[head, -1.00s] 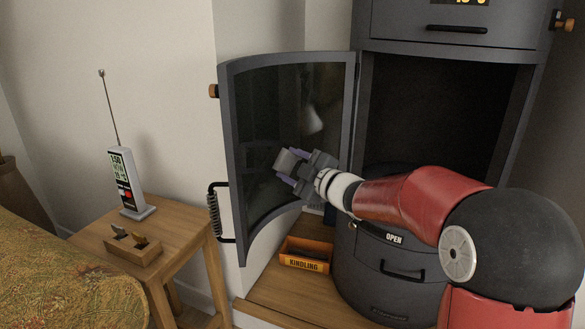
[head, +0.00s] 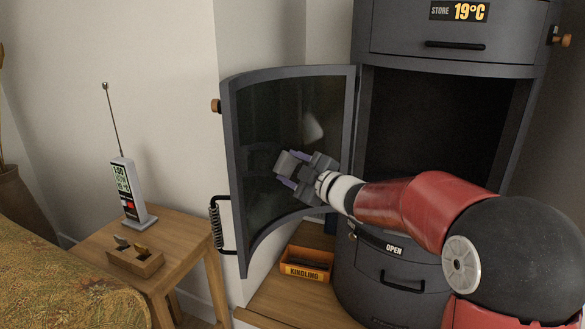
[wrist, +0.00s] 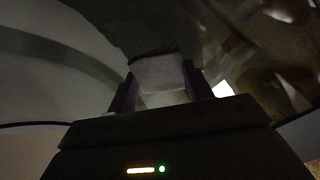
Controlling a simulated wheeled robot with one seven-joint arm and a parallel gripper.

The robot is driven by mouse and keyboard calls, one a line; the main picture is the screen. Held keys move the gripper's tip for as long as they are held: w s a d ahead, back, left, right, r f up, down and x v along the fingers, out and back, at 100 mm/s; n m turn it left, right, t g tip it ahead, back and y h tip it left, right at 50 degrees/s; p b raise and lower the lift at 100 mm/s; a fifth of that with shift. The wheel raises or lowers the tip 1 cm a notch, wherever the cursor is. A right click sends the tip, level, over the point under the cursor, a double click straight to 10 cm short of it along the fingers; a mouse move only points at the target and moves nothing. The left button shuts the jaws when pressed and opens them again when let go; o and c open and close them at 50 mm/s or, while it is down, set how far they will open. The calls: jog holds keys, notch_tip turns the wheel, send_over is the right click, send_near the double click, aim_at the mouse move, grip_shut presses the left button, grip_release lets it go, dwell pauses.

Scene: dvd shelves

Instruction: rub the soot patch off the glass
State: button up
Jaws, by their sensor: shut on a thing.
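The glass (head: 262,115) is the dark curved pane of the stove door, which stands open in the head view. My gripper (head: 289,170) is in front of the pane, near its middle. It is shut on a pale block-like pad (wrist: 158,72) with a dark top edge, seen between the fingers in the wrist view. The pad's dark edge is at or very near the dark glass; I cannot tell if they touch. The soot patch cannot be told apart from the dark pane, and my gripper hides part of it. A pale smudge or reflection shows above the gripper.
The stove (head: 400,250) stands right of the door, its firebox open. A kindling box (head: 305,270) sits below the door. A spring-handled door grip (head: 215,225) is at the door's left edge. A side table (head: 180,245) at left holds an aerial device (head: 131,195) and small wooden holder (head: 135,262).

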aim_at(284, 186)
jog(key=shift+f+b, duration=2.5)
jog(key=shift+f, duration=0.7)
jog(key=v, duration=0.6)
jog(key=shift+d+r, duration=0.1)
jog(key=shift+d, duration=0.05)
jog(key=shift+v, duration=1.45)
